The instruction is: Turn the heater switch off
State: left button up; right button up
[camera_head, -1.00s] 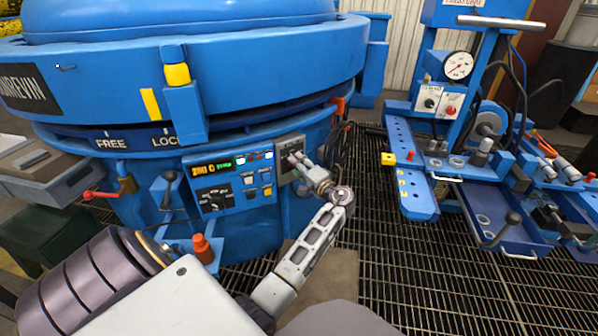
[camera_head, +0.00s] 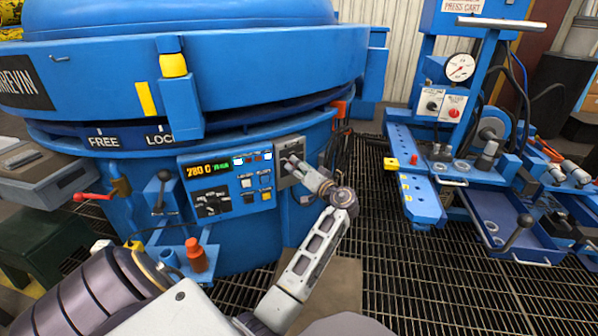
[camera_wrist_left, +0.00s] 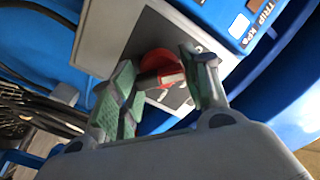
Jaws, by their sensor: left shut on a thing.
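A grey switch plate (camera_head: 291,150) is mounted on the blue furnace, just right of its control panel. In the left wrist view the plate carries a red round rotary switch (camera_wrist_left: 154,60) with a pale grip bar. My left gripper (camera_head: 297,165) reaches the plate from the lower right. In the left wrist view its green-padded fingers (camera_wrist_left: 160,78) stand on both sides of the red switch, shut on it. The fingers hide part of the switch and its markings, so I cannot read its setting. My right gripper is not in view.
The control panel (camera_head: 227,182) has a lit display reading about 280 C, buttons and a dark selector. A red-handled valve (camera_head: 90,196), a black-knobbed lever (camera_head: 163,178) and an orange-topped fitting (camera_head: 196,255) stand left. A blue press cart (camera_head: 425,200) stands right, across grated floor (camera_head: 400,275).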

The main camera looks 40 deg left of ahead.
pick_arm(q)
jog(key=shift+s+f, duration=0.1)
jog(key=shift+f, duration=0.05)
dwell(0.3)
jog(key=o, duration=1)
jog(key=shift+d, duration=0.15)
jog(key=shift+v, duration=3.6)
